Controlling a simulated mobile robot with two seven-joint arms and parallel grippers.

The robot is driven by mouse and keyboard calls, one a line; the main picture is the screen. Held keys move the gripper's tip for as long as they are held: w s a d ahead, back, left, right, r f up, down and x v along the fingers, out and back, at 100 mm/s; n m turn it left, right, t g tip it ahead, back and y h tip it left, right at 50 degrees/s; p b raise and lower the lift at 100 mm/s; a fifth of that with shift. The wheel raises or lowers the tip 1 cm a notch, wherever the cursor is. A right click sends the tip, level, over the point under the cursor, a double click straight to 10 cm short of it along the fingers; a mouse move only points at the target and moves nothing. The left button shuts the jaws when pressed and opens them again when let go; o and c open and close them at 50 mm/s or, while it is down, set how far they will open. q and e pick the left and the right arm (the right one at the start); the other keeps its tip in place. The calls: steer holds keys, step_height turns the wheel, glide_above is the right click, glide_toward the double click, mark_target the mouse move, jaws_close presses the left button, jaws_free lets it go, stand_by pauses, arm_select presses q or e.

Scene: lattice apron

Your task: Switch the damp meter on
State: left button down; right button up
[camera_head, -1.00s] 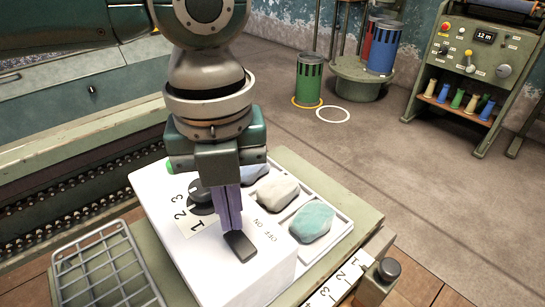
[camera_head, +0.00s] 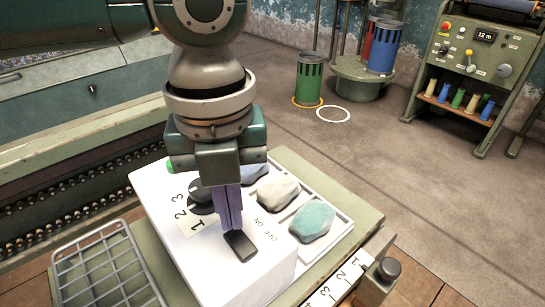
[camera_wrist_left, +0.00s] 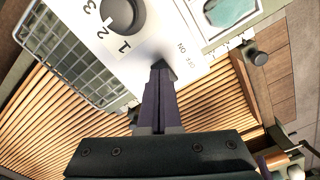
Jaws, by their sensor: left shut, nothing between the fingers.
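The damp meter (camera_head: 190,235) is a white box with a black round knob (camera_head: 201,196) beside the numbers 1, 2, 3. A dark rocker switch (camera_head: 241,246) sits on its top face near the OFF and ON print. My left gripper (camera_head: 232,230) is shut and empty, pointing down, with its fingertips at the switch's far end; I cannot tell whether they press it. In the left wrist view the closed fingers (camera_wrist_left: 160,85) partly cover the switch (camera_wrist_left: 164,70). My right gripper is not in view.
A tray (camera_head: 340,224) with pale and teal lumps lies just right of the meter. A wire rack (camera_head: 107,268) stands to the left. A black knob (camera_head: 388,269) and a number scale (camera_head: 338,286) are at the bench's right edge. Open floor lies beyond.

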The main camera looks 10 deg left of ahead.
mark_target(234, 234)
arm_select(q)
steer(key=shift+f+b, duration=0.6)
steer(key=shift+f, duration=0.35)
stand_by(0.5)
step_height(234, 234, up, 7)
steer(key=p, duration=0.8)
steer(key=shift+r, duration=0.1)
